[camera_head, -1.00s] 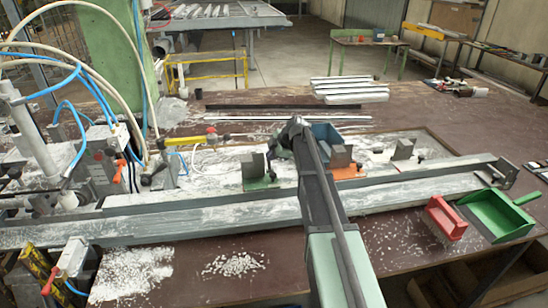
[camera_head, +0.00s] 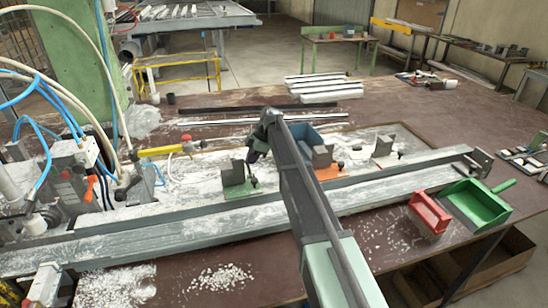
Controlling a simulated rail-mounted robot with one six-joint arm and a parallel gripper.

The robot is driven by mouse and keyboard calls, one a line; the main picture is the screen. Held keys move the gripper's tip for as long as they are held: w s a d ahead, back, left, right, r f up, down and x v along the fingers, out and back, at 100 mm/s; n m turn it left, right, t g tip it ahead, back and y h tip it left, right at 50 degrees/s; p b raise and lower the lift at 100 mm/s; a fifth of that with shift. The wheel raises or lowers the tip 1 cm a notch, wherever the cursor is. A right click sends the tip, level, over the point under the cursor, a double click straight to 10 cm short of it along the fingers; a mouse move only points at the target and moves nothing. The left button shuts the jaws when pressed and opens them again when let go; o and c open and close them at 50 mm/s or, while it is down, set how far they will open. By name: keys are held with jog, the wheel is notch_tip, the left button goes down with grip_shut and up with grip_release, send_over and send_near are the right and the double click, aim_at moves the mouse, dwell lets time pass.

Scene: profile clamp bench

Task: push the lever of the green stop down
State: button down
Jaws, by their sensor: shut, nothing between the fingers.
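The green stop (camera_head: 234,191) stands on the pale, dusty strip of the bench, left of my arm. It has a green base plate and an upright grey block (camera_head: 234,172). A small dark lever (camera_head: 254,181) shows at the right side of its base; its exact angle is too small to tell. My gripper (camera_head: 252,158) points downward just above and behind the lever, right of the grey block. It is shut and empty. I cannot tell whether its tips touch the lever. My arm covers the bench to its right.
An orange stop (camera_head: 328,173) and a white-based stop (camera_head: 384,157) stand right of my arm, near a blue bin (camera_head: 308,134). A long metal rail (camera_head: 180,226) runs in front. A red brush (camera_head: 429,213) and green dustpan (camera_head: 478,203) lie at the right.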

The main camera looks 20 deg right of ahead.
jog(key=shift+w+a+f+b, duration=0.2)
jog(key=shift+w+f+b, duration=0.7)
jog(key=shift+f+b, duration=0.15)
jog(key=shift+f, duration=0.1)
jog(key=w+p+v, duration=0.2)
jog(key=p+v, duration=0.9)
jog(key=v, duration=0.1)
jog(key=shift+w+r+p, duration=0.2)
jog(key=shift+r+p, duration=0.1)
jog(key=shift+r, duration=0.1)
jog(key=shift+a, duration=0.1)
